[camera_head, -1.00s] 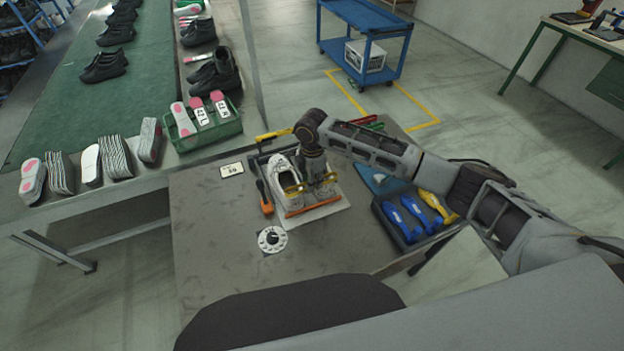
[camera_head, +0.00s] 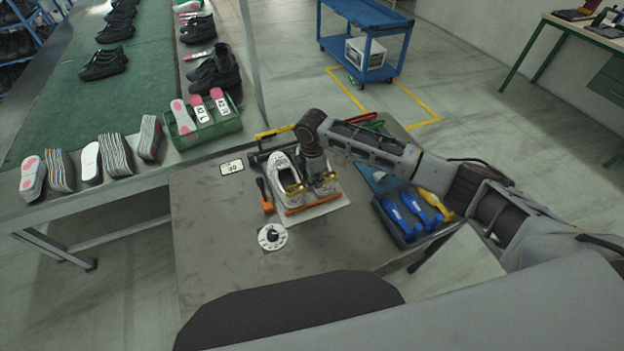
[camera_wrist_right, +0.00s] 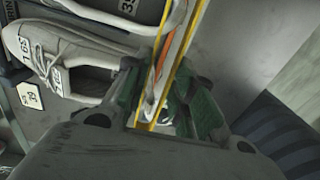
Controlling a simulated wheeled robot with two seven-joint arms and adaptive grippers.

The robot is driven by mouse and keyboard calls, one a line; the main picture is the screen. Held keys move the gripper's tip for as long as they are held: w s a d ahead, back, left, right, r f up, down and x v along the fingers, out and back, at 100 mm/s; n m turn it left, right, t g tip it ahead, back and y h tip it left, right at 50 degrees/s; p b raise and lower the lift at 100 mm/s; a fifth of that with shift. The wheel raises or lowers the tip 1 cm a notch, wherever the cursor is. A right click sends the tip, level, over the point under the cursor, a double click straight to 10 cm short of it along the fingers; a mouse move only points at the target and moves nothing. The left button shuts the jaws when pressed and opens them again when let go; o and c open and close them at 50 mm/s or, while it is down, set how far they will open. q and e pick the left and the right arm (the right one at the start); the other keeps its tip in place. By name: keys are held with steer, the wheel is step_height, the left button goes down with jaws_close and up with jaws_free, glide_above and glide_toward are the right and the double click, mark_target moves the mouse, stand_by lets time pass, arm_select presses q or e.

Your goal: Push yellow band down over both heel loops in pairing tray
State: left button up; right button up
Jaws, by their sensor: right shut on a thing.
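A pair of white shoes (camera_head: 284,176) stands in the pairing tray (camera_head: 322,210) with heels toward me; one also shows in the right wrist view (camera_wrist_right: 62,62). The yellow band (camera_head: 295,189) is at the heel end, close to the heel loops; whether it is around both loops is hidden. My right gripper (camera_head: 322,186) comes down over the right shoe's heel. In the right wrist view its green-padded fingers (camera_wrist_right: 180,112) are shut on the yellow band (camera_wrist_right: 180,62), which stretches up between them. My left gripper is not in view.
A dark bin with blue and yellow tools (camera_head: 410,216) stands right.

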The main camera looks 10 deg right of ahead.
steer(key=shift+f, duration=0.55)
stand_by(0.5)
steer(key=o, duration=0.8)
steer(key=shift+r, duration=0.1)
step_height(320, 180, up, 9)
steer(key=p, duration=0.5)
stand_by(1.4)
